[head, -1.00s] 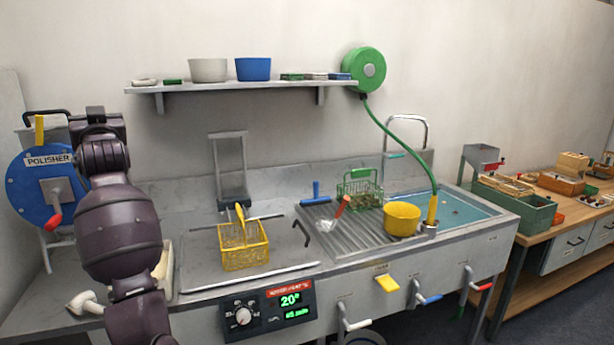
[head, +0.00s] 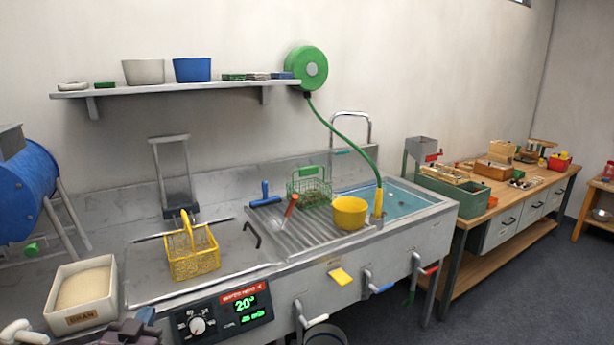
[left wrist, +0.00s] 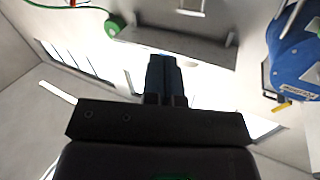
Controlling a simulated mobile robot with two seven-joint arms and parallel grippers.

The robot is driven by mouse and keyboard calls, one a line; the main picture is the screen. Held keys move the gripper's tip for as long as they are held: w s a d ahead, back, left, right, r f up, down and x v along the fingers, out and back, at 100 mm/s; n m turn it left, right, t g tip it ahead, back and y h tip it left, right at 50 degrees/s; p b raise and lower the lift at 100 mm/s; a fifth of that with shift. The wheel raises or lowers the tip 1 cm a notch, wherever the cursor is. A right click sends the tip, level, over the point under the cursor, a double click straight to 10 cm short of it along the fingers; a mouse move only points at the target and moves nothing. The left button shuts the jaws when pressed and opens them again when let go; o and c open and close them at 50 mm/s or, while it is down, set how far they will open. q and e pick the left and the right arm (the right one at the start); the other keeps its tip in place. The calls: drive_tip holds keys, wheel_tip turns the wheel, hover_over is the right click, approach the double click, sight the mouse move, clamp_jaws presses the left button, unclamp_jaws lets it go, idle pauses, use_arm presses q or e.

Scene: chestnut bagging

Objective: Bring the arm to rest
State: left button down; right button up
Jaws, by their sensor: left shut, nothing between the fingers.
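My left gripper (head: 146,315) shows only in part at the bottom left edge of the head view, with a bluish finger piece above dark purple-grey housing. In the left wrist view, its two blue fingers (left wrist: 165,75) are together with nothing between them. That view looks upward past them to the ceiling lights and walls. My right gripper is in neither view.
The bran box (head: 83,290) and blue polisher drum (head: 25,185) stand at the left. A yellow basket (head: 192,252) sits on the steel counter (head: 135,285). A yellow bowl (head: 349,212) stands by the sink. The shelf (head: 180,88) is above.

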use_arm(q)
drive_tip(key=s+d+f+g, duration=0.2)
drive_tip(key=s+f+g, duration=0.1)
drive_tip(key=s+f, duration=0.7)
drive_tip(key=s+d+f+g+h, duration=0.1)
drive_tip(key=s+d+f+g, duration=0.1)
drive_tip(key=s+f, duration=0.9)
drive_tip(key=s+g, duration=0.1)
drive_tip(key=s, duration=0.2)
drive_tip(key=shift+s+d+f, duration=0.2)
drive_tip(key=shift+d, duration=0.1)
